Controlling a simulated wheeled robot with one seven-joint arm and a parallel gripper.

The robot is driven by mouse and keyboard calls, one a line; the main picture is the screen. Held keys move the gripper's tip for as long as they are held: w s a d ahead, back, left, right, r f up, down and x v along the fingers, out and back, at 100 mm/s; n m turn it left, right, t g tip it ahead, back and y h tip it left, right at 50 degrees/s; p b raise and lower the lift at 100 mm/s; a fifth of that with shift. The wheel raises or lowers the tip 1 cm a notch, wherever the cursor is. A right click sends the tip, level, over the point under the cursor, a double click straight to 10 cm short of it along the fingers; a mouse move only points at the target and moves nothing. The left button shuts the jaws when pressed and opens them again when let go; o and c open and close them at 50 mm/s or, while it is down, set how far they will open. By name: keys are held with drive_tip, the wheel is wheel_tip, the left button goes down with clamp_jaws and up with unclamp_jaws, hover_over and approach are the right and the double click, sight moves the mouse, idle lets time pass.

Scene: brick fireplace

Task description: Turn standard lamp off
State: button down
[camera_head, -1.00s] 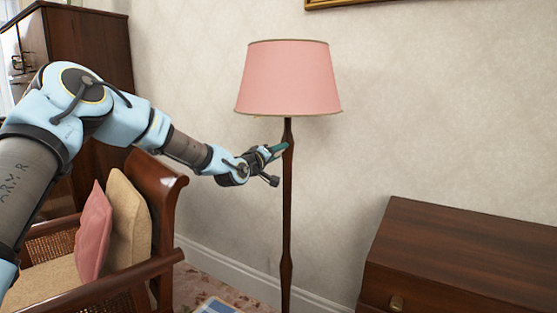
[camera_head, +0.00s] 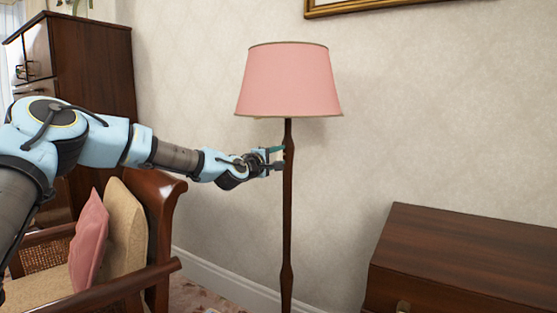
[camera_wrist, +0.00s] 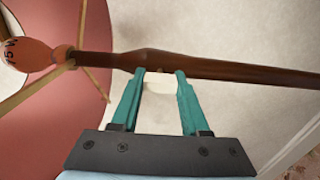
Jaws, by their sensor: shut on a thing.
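The standard lamp has a pink shade (camera_head: 289,80) and a slim dark wooden pole (camera_head: 287,220), upright near the wall. My gripper (camera_head: 278,158) is at the upper pole, a little below the shade. In the wrist view, the lamp pole (camera_wrist: 235,69) crosses the picture and the teal fingertips (camera_wrist: 160,73) meet its near side. A small pale patch shows between the fingers; I cannot tell if it is a switch. My gripper is shut on part of the lamp. An orange-toned bulb (camera_wrist: 28,53) shows inside the shade. I cannot tell whether it is lit.
A wooden armchair (camera_head: 160,205) with a pink cushion (camera_head: 89,240) and a beige cushion stands at left, below my arm. A dark wooden chest (camera_head: 450,260) stands at right. A tall dark cabinet (camera_head: 85,90) is behind the chair. The plain wall is close behind the lamp.

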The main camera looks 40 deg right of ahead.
idle(0.4)
drive_tip(key=shift+c, duration=2)
unclamp_jaws()
drive_tip(key=b+v, duration=0.1)
drive_tip(key=v, duration=0.9)
drive_tip(key=shift+a+b, duration=0.35)
drive_tip(key=shift+b, duration=0.05)
